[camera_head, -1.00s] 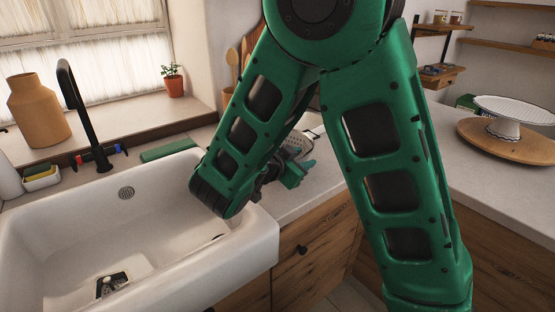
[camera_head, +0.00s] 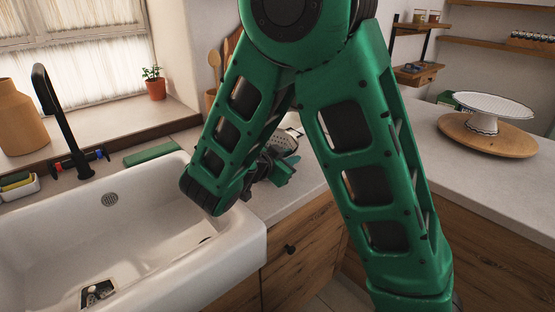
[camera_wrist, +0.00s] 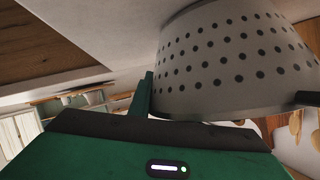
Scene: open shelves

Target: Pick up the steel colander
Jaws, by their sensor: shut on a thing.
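The steel colander (camera_wrist: 235,55) is a pale metal bowl with rows of round holes. It fills the upper right of the wrist view, tilted in that picture. My gripper (camera_wrist: 226,92) is shut on it, with one green finger at its left side and a dark finger end at the right. In the head view, my gripper (camera_head: 284,168) is over the counter just right of the sink. Only a small part of the colander (camera_head: 293,130) shows there between my arm links; the rest is hidden. I cannot tell whether it clears the counter.
The white sink (camera_head: 235,238) with a black faucet (camera_head: 62,125) lies left of my gripper. A green block (camera_head: 152,153) lies behind the sink. A cake stand (camera_head: 485,112) on a round wooden board (camera_head: 510,145) stands on the right counter, with bare counter before it.

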